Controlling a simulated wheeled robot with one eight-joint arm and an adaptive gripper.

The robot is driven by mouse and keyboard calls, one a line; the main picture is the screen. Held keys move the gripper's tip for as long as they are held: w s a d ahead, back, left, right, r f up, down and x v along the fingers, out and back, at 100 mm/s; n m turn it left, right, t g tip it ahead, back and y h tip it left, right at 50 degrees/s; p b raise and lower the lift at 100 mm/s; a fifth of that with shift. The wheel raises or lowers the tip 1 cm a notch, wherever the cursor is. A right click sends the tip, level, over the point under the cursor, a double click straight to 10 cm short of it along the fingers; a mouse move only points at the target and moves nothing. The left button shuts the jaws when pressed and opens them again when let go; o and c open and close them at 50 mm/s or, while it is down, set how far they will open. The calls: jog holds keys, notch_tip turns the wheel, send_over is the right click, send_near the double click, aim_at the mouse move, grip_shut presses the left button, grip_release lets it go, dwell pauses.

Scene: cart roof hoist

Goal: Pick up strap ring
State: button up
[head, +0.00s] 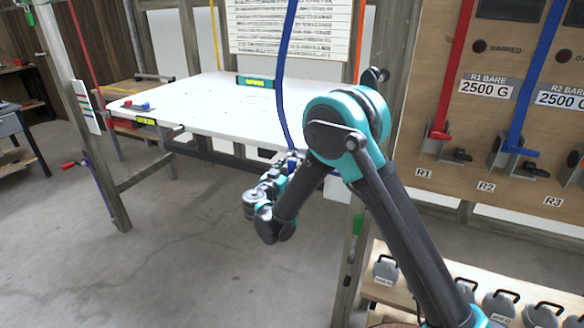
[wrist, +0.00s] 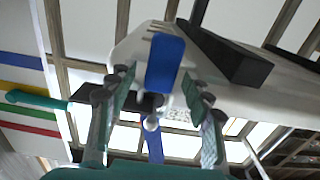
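A blue strap (head: 283,90) hangs from above the frame, in front of the white table, and its lower end reaches my gripper (head: 291,160). The arm hides part of that area. In the wrist view, my gripper (wrist: 158,112) is open, with one finger on each side. The blue strap (wrist: 165,62) shows just beyond the fingertips, roughly between them. A small pale round piece (wrist: 151,123) shows between the fingers below it; I cannot tell if it is the strap ring. No finger clearly touches the strap.
The white table (head: 200,98) stands behind my gripper, with a green level (head: 257,83) on it. A wooden post stands behind my arm. A panel (head: 450,110) with red and blue straps on cleats is at the right. Weights (head: 386,269) sit on a low shelf.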

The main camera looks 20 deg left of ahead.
grip_shut()
